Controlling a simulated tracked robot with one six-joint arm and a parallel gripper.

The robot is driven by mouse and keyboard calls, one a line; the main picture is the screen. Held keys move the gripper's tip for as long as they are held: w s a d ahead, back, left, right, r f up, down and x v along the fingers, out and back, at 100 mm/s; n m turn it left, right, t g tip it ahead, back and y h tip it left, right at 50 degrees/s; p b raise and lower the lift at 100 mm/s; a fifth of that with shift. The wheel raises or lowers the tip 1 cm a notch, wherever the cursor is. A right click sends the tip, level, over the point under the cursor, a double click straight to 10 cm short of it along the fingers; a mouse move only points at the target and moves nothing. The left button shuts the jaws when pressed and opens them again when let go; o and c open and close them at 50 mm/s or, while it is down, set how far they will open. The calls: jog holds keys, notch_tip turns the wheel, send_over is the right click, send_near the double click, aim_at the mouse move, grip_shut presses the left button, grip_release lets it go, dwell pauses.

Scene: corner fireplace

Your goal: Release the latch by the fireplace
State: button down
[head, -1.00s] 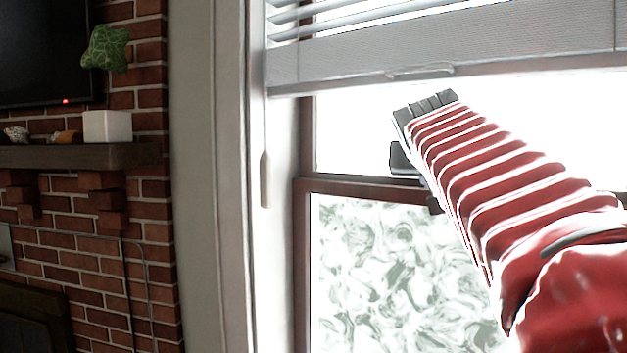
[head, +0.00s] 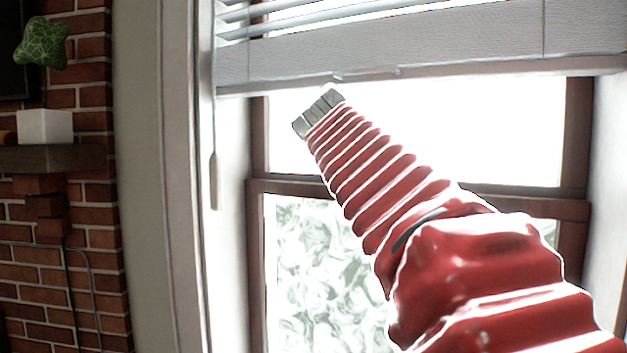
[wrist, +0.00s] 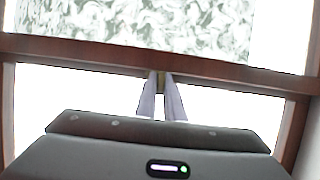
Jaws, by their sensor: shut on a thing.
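The window latch (wrist: 160,74) is a small brownish-gold piece on the window's middle rail (wrist: 90,67). In the wrist view, the two pale fingers of my gripper (wrist: 161,84) come together on it, one on each side. The fingertips hide most of the latch, so its turn or position cannot be told. In the head view, my red ribbed arm reaches to the window and its grey end covers the area by the upper pane. The fingers and latch are hidden there.
Pale blinds (head: 430,45) hang just above my arm, with a hanging wand (head: 215,180) at left. The lower pane (head: 320,270) is patterned; the upper pane is bright.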

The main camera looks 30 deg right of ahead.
jog(key=c, duration=1.9)
grip_release()
jog(key=shift+o, duration=0.2)
jog(key=shift+a, duration=0.1)
jog(key=v, duration=1.3)
jog(key=shift+s+a, duration=0.2)
jog(key=shift+s, duration=0.05)
jog(key=shift+r, duration=0.2)
